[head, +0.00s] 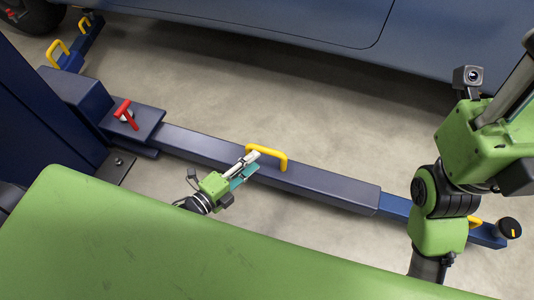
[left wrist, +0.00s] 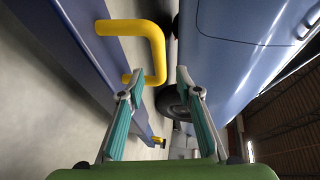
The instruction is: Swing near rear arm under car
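The near rear lift arm (head: 300,181) is a long dark blue beam running from the post's base at left to a lighter blue end section at right, with a round black pad (head: 508,228). It lies beside the car (head: 300,30), apart from its side. A yellow handle (head: 268,152) stands on the beam; it also shows in the left wrist view (left wrist: 157,50). My left gripper (head: 250,163) is open at this handle. In the left wrist view the handle's bar appears between the fingertips (left wrist: 160,75); contact cannot be told. My right gripper is out of view.
A dark blue post (head: 35,110) stands at left, with a red T-handle (head: 124,113) at the beam's pivot. Another lift arm (head: 80,48) with yellow handles lies at top left, near a wheel (head: 30,15). Bare floor (head: 270,100) lies between beam and car.

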